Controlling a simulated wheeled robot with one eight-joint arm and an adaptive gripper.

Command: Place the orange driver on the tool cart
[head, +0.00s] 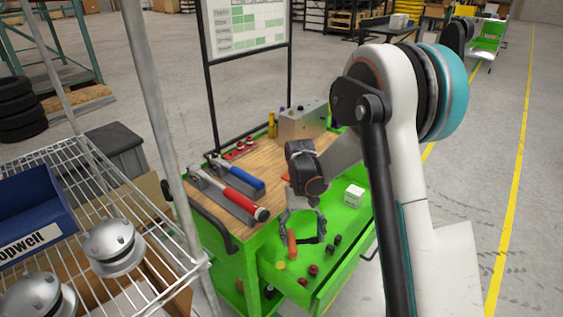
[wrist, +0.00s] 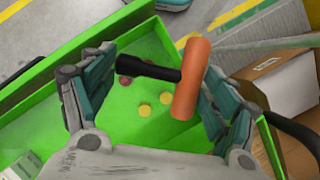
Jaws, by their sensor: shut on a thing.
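The orange driver (head: 291,244) is in my gripper (head: 305,228), with its orange handle hanging over the open green drawer in the head view. In the wrist view the driver (wrist: 190,82) lies across between the fingers of my gripper (wrist: 158,88). Its black shaft points to the left finger, and its orange end is by the right finger. My gripper is shut on it. The tool cart (head: 268,178) is green with a wooden top. My gripper is beside the top's right edge, above the drawer (head: 335,277).
Red-handled (head: 240,202) and blue-handled (head: 237,174) tools lie on the cart top's left side. A grey box (head: 303,120) stands at its back. The middle wood is bare. The drawer holds a white cube (head: 354,194) and several small round pieces. A wire shelf (head: 152,232) is at left.

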